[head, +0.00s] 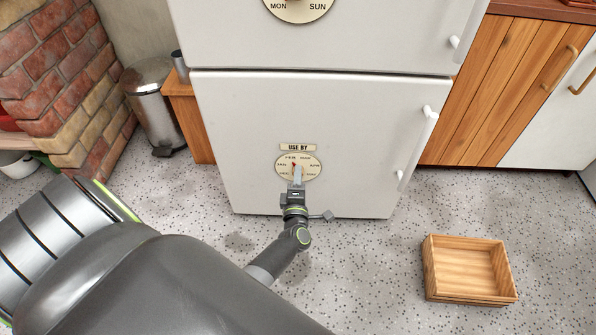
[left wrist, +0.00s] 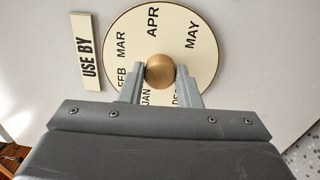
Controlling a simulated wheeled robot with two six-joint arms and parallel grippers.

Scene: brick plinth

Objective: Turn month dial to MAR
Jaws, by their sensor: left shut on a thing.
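The month dial (head: 284,172) is a round cream disc on the white fridge's lower door, under a "USE BY" label (head: 297,147). JAN, FEB, MAR and APR run around its upper part in the head view. A small red mark shows near its centre, seemingly toward FEB; my gripper partly covers it. In the left wrist view the dial (left wrist: 190,70) appears turned sideways, with a round brass knob (left wrist: 159,72) at its centre. My left gripper (head: 297,170) is shut on this knob, its fingers (left wrist: 160,80) on either side. My right gripper is out of view.
The fridge's upper door (head: 330,45) carries another dial (head: 298,8) with MON and SUN. A white door handle (head: 417,145) stands out at the right. An empty wooden crate (head: 468,270) lies on the floor at right. A metal bin (head: 155,105) stands at left.

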